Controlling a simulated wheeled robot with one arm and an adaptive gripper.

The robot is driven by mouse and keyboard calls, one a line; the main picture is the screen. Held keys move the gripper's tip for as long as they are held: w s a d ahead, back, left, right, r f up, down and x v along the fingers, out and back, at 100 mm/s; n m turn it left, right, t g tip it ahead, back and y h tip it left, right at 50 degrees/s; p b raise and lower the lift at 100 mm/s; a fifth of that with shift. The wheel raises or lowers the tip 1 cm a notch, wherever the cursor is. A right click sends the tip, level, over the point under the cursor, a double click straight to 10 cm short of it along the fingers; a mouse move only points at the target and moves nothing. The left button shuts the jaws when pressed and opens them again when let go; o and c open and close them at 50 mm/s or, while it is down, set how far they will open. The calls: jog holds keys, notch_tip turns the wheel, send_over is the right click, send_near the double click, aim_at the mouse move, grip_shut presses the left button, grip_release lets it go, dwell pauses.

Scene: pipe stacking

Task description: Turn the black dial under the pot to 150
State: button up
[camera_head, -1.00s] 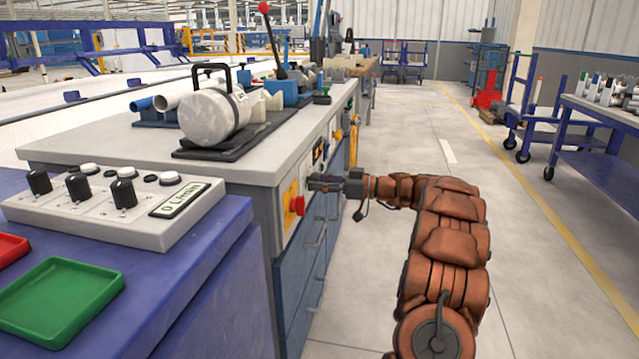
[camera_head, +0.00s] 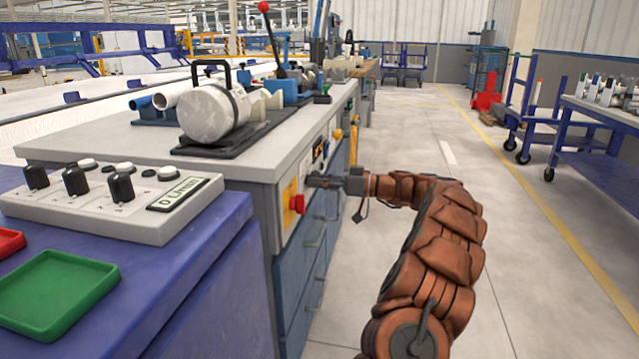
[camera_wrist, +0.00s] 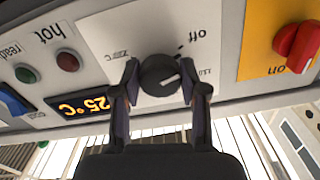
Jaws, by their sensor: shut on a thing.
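The black dial (camera_wrist: 160,75) sits on a white panel with upside-down labels in the wrist view. Its white pointer line points to the right, slightly upward. The word "off" is above and right of it; the small number labels are too blurred to read surely. My gripper (camera_wrist: 159,92) has one finger on each side of the dial and is shut on it. In the head view my gripper (camera_head: 315,181) is at the bench's front panel, and the dial is hidden. A white drum-like vessel with a black handle (camera_head: 208,112) lies on the bench top above.
A display (camera_wrist: 84,104) reads 25 °C, beside green (camera_wrist: 26,74) and red (camera_wrist: 67,62) buttons. A control box (camera_head: 110,207) stands on the blue table. The aisle floor (camera_head: 420,130) is clear.

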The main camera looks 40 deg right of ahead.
jog(key=shift+m, duration=0.8)
jog(key=m+p, duration=1.9)
jog(key=shift+r+m, duration=0.2)
jog(key=shift+m, duration=0.1)
jog(key=o, duration=1.1)
